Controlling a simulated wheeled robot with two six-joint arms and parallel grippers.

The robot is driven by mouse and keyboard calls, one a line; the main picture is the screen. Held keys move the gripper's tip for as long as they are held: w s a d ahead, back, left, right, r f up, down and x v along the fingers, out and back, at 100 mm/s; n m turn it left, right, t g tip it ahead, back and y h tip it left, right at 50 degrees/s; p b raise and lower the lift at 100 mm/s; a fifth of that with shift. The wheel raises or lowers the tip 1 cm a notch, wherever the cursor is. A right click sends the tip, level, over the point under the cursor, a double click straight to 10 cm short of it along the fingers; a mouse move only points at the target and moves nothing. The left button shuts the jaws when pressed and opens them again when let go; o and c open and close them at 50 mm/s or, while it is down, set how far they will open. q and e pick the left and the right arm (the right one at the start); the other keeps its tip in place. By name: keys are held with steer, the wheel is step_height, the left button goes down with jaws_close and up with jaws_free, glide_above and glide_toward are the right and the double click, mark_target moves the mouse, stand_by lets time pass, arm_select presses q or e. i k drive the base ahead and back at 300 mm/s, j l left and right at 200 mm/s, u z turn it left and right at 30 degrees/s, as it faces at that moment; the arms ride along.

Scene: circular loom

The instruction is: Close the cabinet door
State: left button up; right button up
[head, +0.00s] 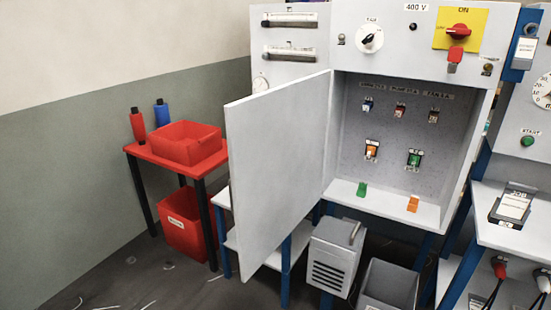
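The cabinet (447,150) stands right of centre, a light grey box with its front open. Its door (278,180) is a flat grey panel joined at the cabinet's left side. The door is swung open toward me and to the left. Inside the cabinet are small labelled switches in two rows, with a green tag (362,189) and an orange tag (412,204) at its bottom edge. No handle is visible on the door face I see. Neither of my grippers is in the head view.
A red table (160,157) with a red bin (188,142) stands left of the door. A grey vented box (333,262) and an open grey bin (389,285) are below the cabinet. A second panel (520,130) with a shelf stands at right.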

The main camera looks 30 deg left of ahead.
mark_target(277, 136)
steer(key=j+z, duration=0.1)
steer(key=j, duration=0.8)
steer(key=j+z, duration=0.15)
steer(key=j, duration=0.8)
steer(key=k+j+z, duration=0.1)
steer(key=j, duration=0.8)
